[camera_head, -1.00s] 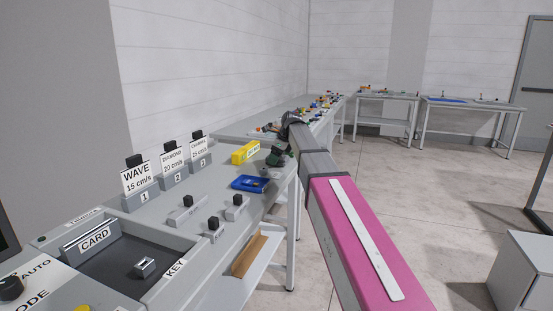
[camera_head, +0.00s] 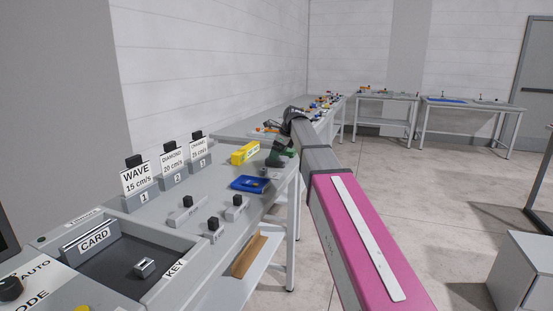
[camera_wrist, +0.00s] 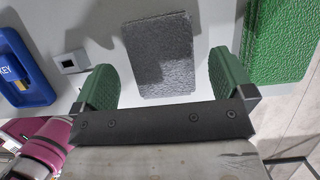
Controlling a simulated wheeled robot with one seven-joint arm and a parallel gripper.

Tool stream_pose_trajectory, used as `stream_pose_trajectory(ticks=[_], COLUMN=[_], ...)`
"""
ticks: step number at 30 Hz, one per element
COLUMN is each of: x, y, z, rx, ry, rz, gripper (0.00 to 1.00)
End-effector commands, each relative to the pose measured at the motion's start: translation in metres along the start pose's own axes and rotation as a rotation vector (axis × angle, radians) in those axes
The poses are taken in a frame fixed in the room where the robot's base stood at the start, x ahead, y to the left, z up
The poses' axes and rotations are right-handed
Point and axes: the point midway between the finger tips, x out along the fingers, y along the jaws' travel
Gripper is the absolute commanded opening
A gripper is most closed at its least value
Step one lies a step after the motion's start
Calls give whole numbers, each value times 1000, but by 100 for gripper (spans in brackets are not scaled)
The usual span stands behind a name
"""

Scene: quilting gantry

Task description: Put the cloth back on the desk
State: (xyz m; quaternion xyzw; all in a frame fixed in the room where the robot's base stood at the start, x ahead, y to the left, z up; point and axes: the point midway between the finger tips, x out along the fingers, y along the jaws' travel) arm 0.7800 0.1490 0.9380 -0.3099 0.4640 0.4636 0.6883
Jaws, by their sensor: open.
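A grey, speckled, flat rectangular piece that looks like the cloth (camera_wrist: 160,38) lies on the light desk top in the wrist view. My gripper (camera_wrist: 163,68) is open, its two green finger pads on either side of the cloth's near part. The cloth is not between closed jaws, and I cannot tell how high the fingers are above it. In the head view my gripper (camera_head: 279,160) points down over the right edge of the long grey desk (camera_head: 215,184), beyond the blue tray. The cloth cannot be clearly made out there.
A blue tray (camera_head: 249,184) marked KEY also shows in the wrist view (camera_wrist: 20,75). A small square metal piece (camera_wrist: 70,62) lies beside it. A green textured block (camera_wrist: 282,42) is close to the right finger. A yellow box (camera_head: 245,152) and labelled stands (camera_head: 173,170) are on the desk.

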Motion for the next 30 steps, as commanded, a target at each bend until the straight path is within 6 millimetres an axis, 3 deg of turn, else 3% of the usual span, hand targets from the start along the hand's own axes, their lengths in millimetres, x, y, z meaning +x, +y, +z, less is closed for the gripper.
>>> stream_pose_trajectory(ticks=[9, 15, 30], x=[-63, -86, -93], y=[-1, 0, 0], z=[0, 0, 0], rx=[0, 0, 0], ry=[-1, -1, 0], rz=[-2, -1, 0], gripper=[99, 99, 99])
